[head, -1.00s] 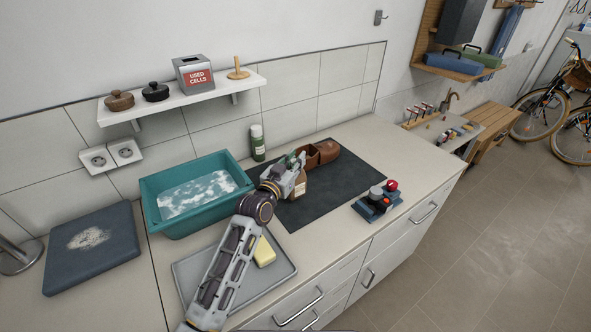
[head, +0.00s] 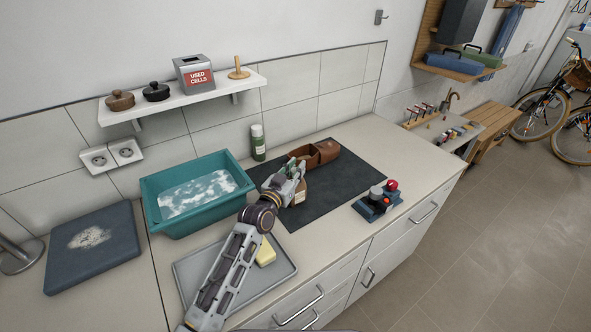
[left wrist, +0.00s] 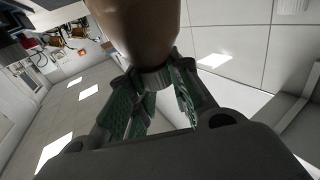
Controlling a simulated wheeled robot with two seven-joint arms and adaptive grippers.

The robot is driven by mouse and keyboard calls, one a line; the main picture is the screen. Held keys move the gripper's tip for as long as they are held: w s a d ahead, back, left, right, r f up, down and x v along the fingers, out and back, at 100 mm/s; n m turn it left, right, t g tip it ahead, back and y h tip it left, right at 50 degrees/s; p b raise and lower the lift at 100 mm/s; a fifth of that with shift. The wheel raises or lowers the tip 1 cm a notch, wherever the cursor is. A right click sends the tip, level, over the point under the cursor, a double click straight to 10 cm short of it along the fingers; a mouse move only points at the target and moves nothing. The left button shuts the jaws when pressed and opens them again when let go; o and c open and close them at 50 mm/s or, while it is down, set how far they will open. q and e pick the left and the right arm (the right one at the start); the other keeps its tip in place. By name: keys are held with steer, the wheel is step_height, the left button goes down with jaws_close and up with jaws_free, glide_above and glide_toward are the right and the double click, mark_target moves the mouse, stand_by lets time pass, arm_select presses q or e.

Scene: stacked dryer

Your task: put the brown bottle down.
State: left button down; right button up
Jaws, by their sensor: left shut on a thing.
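The brown bottle (head: 300,194) with a pale label is in the head view, on or just above the dark mat (head: 335,190); I cannot tell whether it touches. My left gripper (head: 292,168) is shut on it near its top and partly hides it. In the left wrist view the brown bottle (left wrist: 145,30) fills the top middle, with its neck between the green-padded fingers of my left gripper (left wrist: 158,88). My right gripper is not in view.
A teal basin (head: 155,213) with suds stands left of the mat. A brown leather case (head: 318,153) lies close behind the bottle. A grey tray (head: 190,275) with a yellow sponge (head: 265,252) lies in front. The mat's right part is clear.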

arm_select(q)
steer(key=c, duration=1.3)
jaws_free()
steer(key=shift+f, duration=0.1)
steer(key=shift+r, duration=0.2)
steer(key=shift+v, duration=1.2)
steer(key=b+v, duration=0.1)
steer(key=v, duration=0.8)
steer(key=shift+s+a, duration=0.15)
steer(key=shift+s, duration=0.15)
steer(key=shift+f, duration=0.15)
